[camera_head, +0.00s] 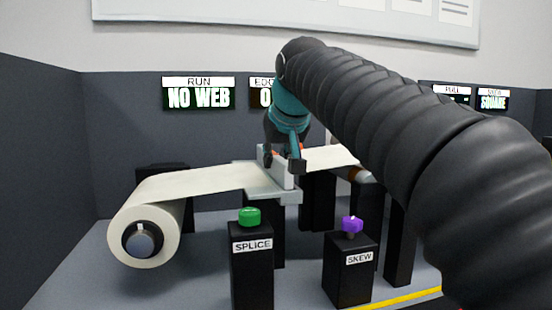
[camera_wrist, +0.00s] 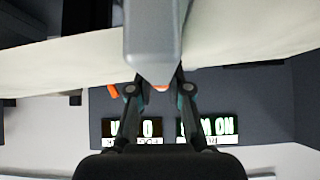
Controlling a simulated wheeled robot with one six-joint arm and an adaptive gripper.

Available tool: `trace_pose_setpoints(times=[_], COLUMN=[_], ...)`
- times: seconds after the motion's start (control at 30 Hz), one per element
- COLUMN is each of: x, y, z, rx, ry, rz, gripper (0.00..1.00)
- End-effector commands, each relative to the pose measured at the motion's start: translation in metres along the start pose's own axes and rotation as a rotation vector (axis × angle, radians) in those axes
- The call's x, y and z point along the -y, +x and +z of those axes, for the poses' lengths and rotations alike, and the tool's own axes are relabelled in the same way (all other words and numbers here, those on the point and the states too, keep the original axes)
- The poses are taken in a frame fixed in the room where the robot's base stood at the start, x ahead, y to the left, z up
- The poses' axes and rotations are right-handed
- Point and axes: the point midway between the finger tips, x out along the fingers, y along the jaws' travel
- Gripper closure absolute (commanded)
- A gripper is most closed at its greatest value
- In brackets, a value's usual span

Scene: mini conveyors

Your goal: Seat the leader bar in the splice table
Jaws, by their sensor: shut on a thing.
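The leader bar (camera_head: 283,172) looks like a pale grey bar across the web at the splice table (camera_head: 284,196). In the wrist view a grey bar (camera_wrist: 153,40) runs from the top edge down to my gripper (camera_wrist: 160,90), with an orange bit at its near end. My gripper (camera_head: 296,162) is shut on this bar, with a finger on each side. The bar appears low over or on the table; I cannot tell whether it touches or is seated, as its underside is hidden.
A cream web runs from a roll (camera_head: 145,238) at left across the table. A green SPLICE button (camera_head: 249,216) and a purple SKEW knob (camera_head: 352,224) stand on black posts in front. The RUN screen (camera_head: 198,97) reads NO WEB.

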Motion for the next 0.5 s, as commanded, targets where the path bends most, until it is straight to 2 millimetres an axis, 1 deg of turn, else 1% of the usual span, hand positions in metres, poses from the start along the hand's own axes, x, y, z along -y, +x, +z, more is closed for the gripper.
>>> trace_pose_setpoints(times=[0.13,0.5], x=[-0.0008,-0.0017], y=[-0.0002,0.0069], z=[0.0,0.0073], rx=[-0.001,0.0], ry=[0.001,0.002], rz=[0.001,0.002], gripper=[1.0,1.0])
